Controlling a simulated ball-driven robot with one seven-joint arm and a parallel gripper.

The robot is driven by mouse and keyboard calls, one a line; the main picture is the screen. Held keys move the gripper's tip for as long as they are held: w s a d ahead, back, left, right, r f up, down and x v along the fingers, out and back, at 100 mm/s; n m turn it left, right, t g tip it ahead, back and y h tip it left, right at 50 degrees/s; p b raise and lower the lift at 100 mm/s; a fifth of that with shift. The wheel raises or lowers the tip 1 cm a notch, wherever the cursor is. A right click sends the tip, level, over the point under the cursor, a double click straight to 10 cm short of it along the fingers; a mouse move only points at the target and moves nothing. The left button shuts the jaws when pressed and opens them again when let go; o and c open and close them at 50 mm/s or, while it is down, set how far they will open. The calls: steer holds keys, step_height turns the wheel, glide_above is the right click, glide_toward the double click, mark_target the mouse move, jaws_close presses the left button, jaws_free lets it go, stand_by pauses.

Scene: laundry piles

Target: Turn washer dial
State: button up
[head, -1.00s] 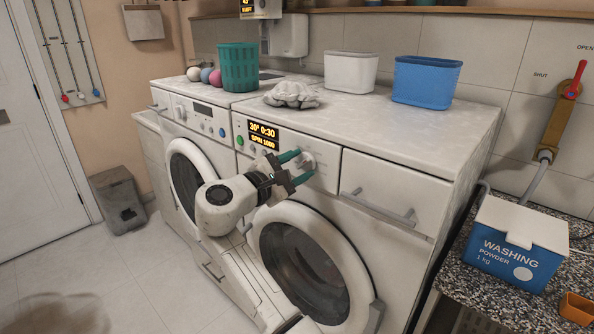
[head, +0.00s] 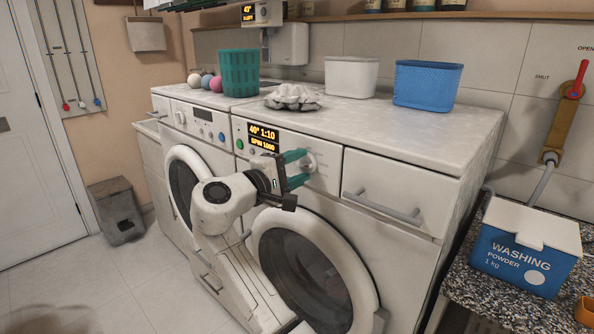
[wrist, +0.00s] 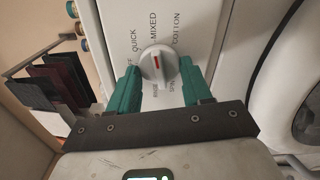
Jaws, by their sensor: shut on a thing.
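The washer dial (head: 310,161) is a round white knob on the front panel of the right-hand washer (head: 400,190). In the wrist view the dial (wrist: 157,64) shows a red mark pointing up toward the MIXED label, with QUICK to its left and COTTON to its right. My gripper (head: 303,168) has its two teal fingers shut on the dial, one on each side; the wrist view shows the fingers hugging its edges. The washer's display (head: 263,136) reads 40° 1:10, SPIN 1000.
The round washer door (head: 350,250) is below my gripper, and a drawer handle (head: 381,208) is to its right. A crumpled grey cloth (head: 292,97), a green basket (head: 240,73), a white bin (head: 351,77) and a blue bin (head: 427,85) stand on top.

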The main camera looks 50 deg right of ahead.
stand_by(0.4)
steer(key=o, duration=1)
steer(key=a, duration=1.1)
steer(key=shift+s, duration=0.2)
steer(key=s+d+f+y+p, duration=0.1)
steer(key=s+f+y, duration=0.25)
steer(key=f, duration=0.45)
steer(key=s+d+f+t+y+p, duration=0.1)
steer(key=s+f+y+p, duration=0.1)
steer(key=s+f, duration=0.45)
steer(key=s+d+f+y+p, duration=0.1)
steer(key=s+f+y, duration=0.2)
steer(key=f, duration=0.6)
steer(key=s+a+f+m+y+p, duration=0.1)
steer(key=s+a+f+y, duration=0.1)
steer(key=s, duration=0.5)
steer(key=s+a+f+m+y+p, duration=0.1)
steer(key=s+a+f+y, duration=0.2)
steer(key=s, duration=0.4)
steer(key=s+a+f+y+p, duration=0.2)
steer(key=s+a+f+y, duration=0.1)
steer(key=s, duration=0.4)
steer(key=shift+s+a+m+g+y, duration=0.15)
steer(key=shift+s+a+m+y, duration=0.05)
steer(key=shift+a+y, duration=0.2)
steer(key=shift+s+a+m+g+y, duration=0.15)
steer(key=shift+a+m+y, duration=0.1)
steer(key=shift+a, duration=0.1)
